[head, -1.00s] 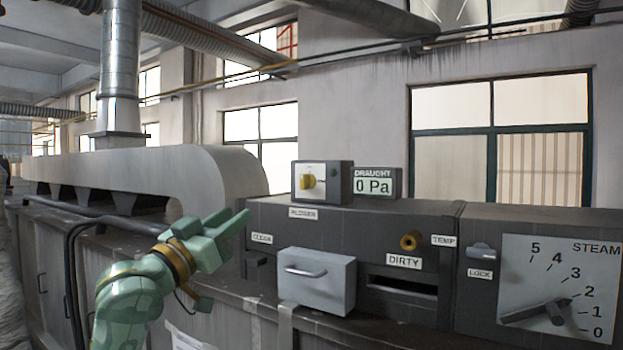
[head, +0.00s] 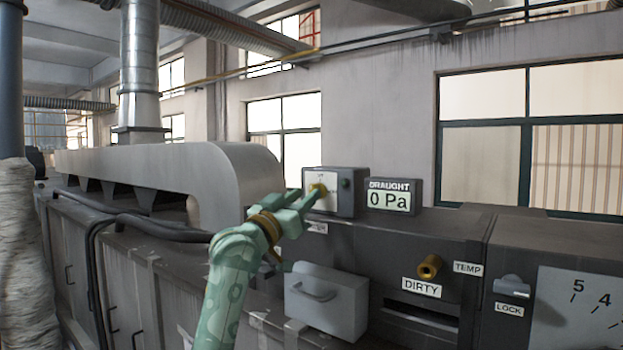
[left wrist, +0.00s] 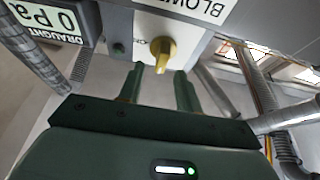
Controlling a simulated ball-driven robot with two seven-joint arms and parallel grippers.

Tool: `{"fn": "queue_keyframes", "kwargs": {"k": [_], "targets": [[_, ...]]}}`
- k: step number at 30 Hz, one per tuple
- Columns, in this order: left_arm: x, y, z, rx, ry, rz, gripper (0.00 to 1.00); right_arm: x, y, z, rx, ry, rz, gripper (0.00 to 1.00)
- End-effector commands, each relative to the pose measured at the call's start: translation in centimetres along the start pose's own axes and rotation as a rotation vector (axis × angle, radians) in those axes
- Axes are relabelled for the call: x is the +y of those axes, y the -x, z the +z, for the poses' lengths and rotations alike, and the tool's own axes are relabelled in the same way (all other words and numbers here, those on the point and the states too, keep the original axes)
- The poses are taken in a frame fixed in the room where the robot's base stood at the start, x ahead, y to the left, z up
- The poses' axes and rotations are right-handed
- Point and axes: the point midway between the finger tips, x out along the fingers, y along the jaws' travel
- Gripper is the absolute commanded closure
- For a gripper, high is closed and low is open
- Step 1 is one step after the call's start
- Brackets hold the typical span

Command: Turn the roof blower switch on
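The blower switch box (head: 346,191) is a grey box with a white face on top of the machine. Its yellow knob (head: 317,188) is partly covered by my left gripper (head: 309,198) in the head view. In the left wrist view, which is upside down, the knob (left wrist: 162,53) is just beyond and between the fingertips of my left gripper (left wrist: 160,82). The fingers are apart, with a clear gap between them, and do not visibly grip the knob. The draught display (head: 390,197) reads 0 Pa. My right gripper is not in view.
Below the switch, a grey drawer-like box (head: 328,303) with a handle sticks out from the machine front. A brass knob (head: 429,266), a DIRTY label (head: 421,287) and a lock lever (head: 512,286) are to the right. A curved metal duct (head: 170,170) is at left.

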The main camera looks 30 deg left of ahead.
Motion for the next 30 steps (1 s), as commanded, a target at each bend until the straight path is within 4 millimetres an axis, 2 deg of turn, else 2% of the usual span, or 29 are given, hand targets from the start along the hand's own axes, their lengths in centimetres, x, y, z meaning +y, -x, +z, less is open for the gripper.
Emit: {"fn": "queue_keyframes", "kwargs": {"k": [1,6,17,20,21,30], "targets": [[0.1,-1.1,-0.4,0.001,0.003,0.000,0.65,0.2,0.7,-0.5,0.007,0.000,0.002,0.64],[0.0,-3.1,-0.2,0.000,0.002,0.000,0.65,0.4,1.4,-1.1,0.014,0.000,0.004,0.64],[0.0,-3.6,0.1,0.001,0.000,0.000,0.65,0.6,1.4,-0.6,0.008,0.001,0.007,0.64],[0.0,-3.6,0.0,0.001,0.000,0.000,0.91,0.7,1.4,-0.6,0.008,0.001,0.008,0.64],[0.0,-3.6,0.0,0.001,0.000,0.000,0.93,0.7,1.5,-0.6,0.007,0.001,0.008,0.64],[0.0,-3.6,0.1,0.000,-0.027,0.010,0.93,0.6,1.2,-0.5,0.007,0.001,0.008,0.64]]}}
